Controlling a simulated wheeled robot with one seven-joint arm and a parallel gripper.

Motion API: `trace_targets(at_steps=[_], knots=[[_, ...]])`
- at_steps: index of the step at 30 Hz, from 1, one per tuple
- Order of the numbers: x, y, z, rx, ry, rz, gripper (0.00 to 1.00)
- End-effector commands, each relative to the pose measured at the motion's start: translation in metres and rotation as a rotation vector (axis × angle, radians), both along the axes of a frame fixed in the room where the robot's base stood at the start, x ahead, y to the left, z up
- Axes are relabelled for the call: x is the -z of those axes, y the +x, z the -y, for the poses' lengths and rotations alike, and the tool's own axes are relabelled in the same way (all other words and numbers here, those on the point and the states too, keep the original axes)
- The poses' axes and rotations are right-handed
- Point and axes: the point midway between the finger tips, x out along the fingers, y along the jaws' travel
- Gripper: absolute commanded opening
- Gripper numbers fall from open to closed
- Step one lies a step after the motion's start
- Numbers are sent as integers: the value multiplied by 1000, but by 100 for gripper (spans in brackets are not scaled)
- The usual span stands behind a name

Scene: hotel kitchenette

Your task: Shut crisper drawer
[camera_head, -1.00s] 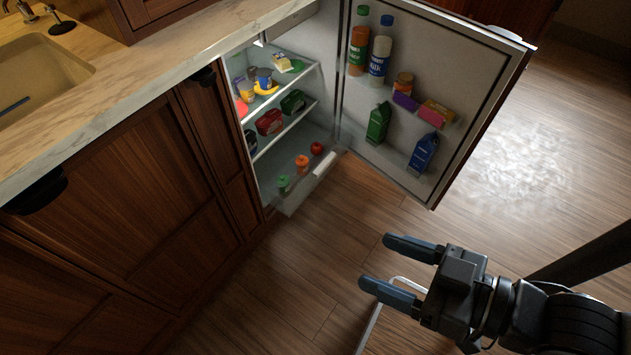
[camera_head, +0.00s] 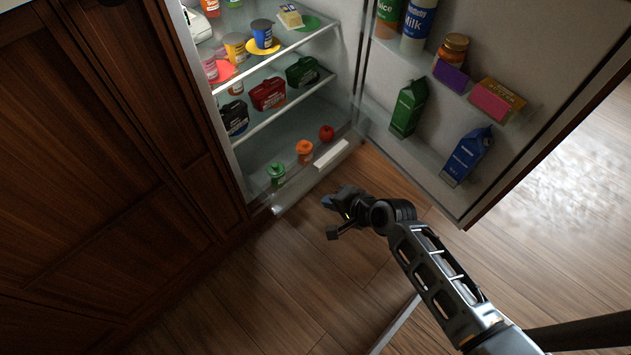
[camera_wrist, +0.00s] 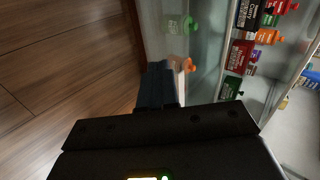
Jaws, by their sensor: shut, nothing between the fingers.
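The crisper drawer is the clear bin at the bottom of the open fridge, with a pale handle strip (camera_head: 331,155) on its front. In the head view it seems to stick out past the shelves. It holds a green-lidded item (camera_head: 276,173), an orange-topped item (camera_head: 304,152) and a red item (camera_head: 326,133). My gripper (camera_head: 327,202) is shut and empty, low in front of the drawer front. In the wrist view my shut fingers (camera_wrist: 158,72) point at the drawer front beside the orange-topped item (camera_wrist: 183,63). I cannot tell whether they touch it; they hide part of the front there.
The fridge door (camera_head: 415,150) stands wide open on the right, with bottles and cartons on its racks. Shelves of food are above the drawer. Wooden cabinets (camera_head: 110,150) are on the left. The wood floor (camera_head: 270,290) in front is clear.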

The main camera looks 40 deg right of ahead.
Motion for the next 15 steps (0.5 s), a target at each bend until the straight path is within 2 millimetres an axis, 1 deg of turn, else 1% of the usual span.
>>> trace_targets(at_steps=[1, 8, 11, 15], knots=[[8, 7, 4, 12, 23, -3, 0], [18, 21, 6, 27, 57, -8, 0], [28, 32, 5, 26, 55, -8, 0], [48, 52, 5, 26, 54, -7, 0]])
